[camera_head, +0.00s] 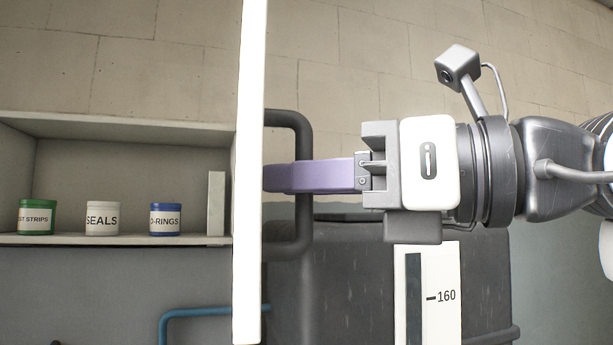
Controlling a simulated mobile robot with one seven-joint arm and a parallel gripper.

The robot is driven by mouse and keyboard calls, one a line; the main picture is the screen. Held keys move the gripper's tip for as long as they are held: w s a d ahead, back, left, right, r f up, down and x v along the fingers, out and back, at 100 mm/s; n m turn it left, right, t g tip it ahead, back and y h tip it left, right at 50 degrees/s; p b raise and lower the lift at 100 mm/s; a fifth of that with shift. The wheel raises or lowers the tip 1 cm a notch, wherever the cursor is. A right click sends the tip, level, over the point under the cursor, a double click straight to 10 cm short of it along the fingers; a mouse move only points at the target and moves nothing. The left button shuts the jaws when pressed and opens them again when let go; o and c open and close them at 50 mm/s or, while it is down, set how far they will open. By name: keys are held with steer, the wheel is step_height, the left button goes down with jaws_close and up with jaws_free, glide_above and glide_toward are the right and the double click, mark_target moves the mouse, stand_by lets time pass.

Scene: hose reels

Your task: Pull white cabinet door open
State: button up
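The white cabinet door (250,170) is seen almost edge-on as a tall bright strip. It stands swung out from the cabinet (110,128), whose inside shows to the left. A dark, pipe-like handle (304,222) sticks out from the door's right face. My gripper (275,177) comes in from the right with its purple fingers lying level across the handle's upright bar. The near finger covers part of the bar, and its tip reaches close to the door face. The far finger is hidden, so I cannot tell whether the fingers are closed on the bar.
A green jar (38,217), a white jar (103,218) and a blue jar (165,219) stand on the cabinet shelf (120,240). A dark tank (350,275) with a white gauge (445,320) stands behind my gripper. A blue pipe (195,312) runs below the cabinet.

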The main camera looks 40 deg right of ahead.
steer(key=shift+o, duration=1.1)
steer(key=shift+w, duration=0.15)
steer(key=b+v, duration=0.2)
steer(key=v, duration=1.2)
steer(key=shift+b, duration=0.3)
steer(key=shift+a, duration=0.1)
